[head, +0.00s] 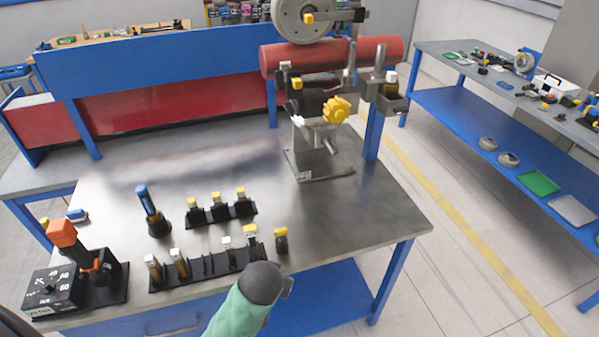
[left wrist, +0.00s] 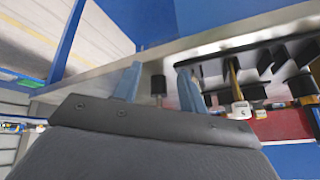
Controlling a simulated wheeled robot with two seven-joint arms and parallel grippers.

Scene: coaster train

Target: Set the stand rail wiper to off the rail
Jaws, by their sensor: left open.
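The test stand (head: 318,165) stands on the back right of the steel table, carrying a red horizontal tube (head: 385,57), a grey wheel (head: 300,18) and a yellow star knob (head: 335,110). A small yellow-tipped part (head: 296,83) sits just below the tube. I cannot tell which part is the rail wiper or whether it touches the rail. My right gripper is not in view.
A black rack (head: 208,265) with several capped pieces lies near the front edge. A lone yellow-capped black piece (head: 281,240) stands beside it; a smaller holder (head: 219,213) is behind. A blue-topped tool (head: 152,212) and dial box (head: 55,288) stand left. Tabletop before the stand is clear.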

